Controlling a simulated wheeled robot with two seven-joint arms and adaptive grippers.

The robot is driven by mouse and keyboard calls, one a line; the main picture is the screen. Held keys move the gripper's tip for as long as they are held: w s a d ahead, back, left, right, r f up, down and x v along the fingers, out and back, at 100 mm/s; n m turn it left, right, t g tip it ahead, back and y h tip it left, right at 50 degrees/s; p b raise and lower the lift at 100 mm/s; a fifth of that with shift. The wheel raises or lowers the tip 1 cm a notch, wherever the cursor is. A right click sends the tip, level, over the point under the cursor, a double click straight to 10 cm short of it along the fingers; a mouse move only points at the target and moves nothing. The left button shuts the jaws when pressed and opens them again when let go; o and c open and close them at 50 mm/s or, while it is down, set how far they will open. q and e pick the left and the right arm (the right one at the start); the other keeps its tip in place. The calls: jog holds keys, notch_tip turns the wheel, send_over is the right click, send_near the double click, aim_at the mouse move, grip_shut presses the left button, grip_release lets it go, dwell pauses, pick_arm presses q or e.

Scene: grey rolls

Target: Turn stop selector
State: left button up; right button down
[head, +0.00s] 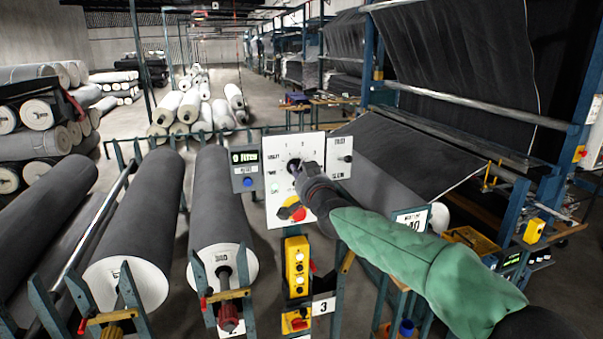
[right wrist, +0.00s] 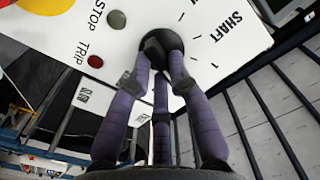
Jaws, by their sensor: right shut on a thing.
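A white control panel (head: 276,212) stands behind the rolls near the middle of the head view. A black selector knob (head: 293,163) sits on it, with numbers and marks around it. My right gripper (head: 301,168) reaches it from the lower right, on a green-sleeved arm. In the right wrist view the purple fingers of the right gripper (right wrist: 160,75) are shut around the black knob (right wrist: 160,42). The knob's pointer direction is hidden by the fingers. My left gripper is not in view.
A red and yellow rotary switch (head: 292,209) sits just below the knob. A grey display box (head: 246,170) adjoins on the left. A yellow button box (head: 297,267) hangs below. Large dark rolls (head: 217,205) lie left; a blue machine frame (head: 365,60) stands right.

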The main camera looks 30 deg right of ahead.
jog(key=shift+f, duration=0.1)
jog(key=c, duration=1.1)
grip_release()
jog(key=shift+c, duration=0.2)
jog(key=shift+s, duration=0.1)
jog(key=v, duration=1.2)
